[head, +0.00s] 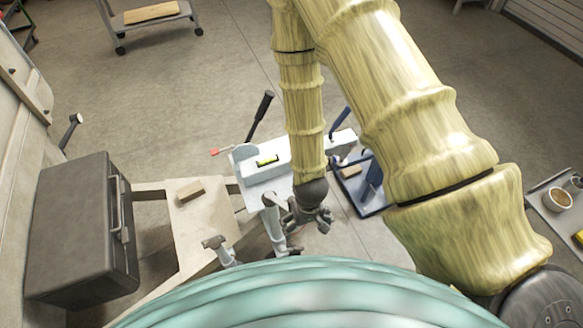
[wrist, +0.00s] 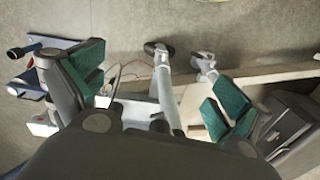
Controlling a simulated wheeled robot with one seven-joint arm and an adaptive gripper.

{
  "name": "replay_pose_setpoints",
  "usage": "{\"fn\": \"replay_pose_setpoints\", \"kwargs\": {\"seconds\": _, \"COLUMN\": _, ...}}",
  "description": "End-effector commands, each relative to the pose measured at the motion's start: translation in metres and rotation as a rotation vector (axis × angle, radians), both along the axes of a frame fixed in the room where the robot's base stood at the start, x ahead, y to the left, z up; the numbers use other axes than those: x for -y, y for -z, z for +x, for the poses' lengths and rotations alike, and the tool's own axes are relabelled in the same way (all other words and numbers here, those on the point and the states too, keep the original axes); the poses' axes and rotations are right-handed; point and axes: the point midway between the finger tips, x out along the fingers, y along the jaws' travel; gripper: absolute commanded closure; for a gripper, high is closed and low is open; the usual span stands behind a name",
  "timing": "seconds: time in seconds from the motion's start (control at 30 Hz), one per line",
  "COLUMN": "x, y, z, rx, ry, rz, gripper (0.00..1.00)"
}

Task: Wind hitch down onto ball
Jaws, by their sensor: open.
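The pale hitch (head: 283,162) lies across the trailer's nose in the head view, with a small yellow-green spirit level (head: 267,161) on top. Beside it stands a pale jack post (head: 272,217) with a dark-ended crank at its top. The blue stand (head: 372,193) is at the hitch's right end; I cannot make out the ball, and the gap there is unclear. My gripper (head: 310,213) hangs near the post, fingers spread and empty. In the wrist view its green pads (wrist: 160,84) are wide apart, with the pale post (wrist: 164,92) showing between them.
A second pale post (head: 218,248) stands at the left on the timber-coloured frame (head: 205,215), near a small wooden block (head: 190,192). A dark grey box (head: 75,230) is far left. A black lever (head: 260,115) rises behind the hitch. A side tray with a cup (head: 558,199) is right.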

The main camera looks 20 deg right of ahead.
Motion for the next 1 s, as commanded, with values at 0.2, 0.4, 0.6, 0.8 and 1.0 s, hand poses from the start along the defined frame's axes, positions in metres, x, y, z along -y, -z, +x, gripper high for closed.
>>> {"fn": "replay_pose_setpoints", "kwargs": {"seconds": 0.2, "x": -0.011, "y": -0.085, "z": 0.039, "rx": 0.004, "ry": 0.006, "rz": -0.003, "gripper": 0.0}}
{"fn": "replay_pose_setpoints", "kwargs": {"seconds": 0.4, "x": -0.018, "y": -0.129, "z": 0.061, "rx": 0.002, "ry": 0.009, "rz": -0.006, "gripper": 0.0}}
{"fn": "replay_pose_setpoints", "kwargs": {"seconds": 0.6, "x": -0.021, "y": -0.145, "z": 0.07, "rx": -0.001, "ry": 0.012, "rz": -0.008, "gripper": 0.0}}
{"fn": "replay_pose_setpoints", "kwargs": {"seconds": 0.8, "x": -0.021, "y": -0.135, "z": 0.07, "rx": -0.002, "ry": 0.013, "rz": -0.008, "gripper": 0.0}}
{"fn": "replay_pose_setpoints", "kwargs": {"seconds": 1.0, "x": -0.02, "y": -0.117, "z": 0.07, "rx": -0.003, "ry": 0.013, "rz": -0.008, "gripper": 0.0}}
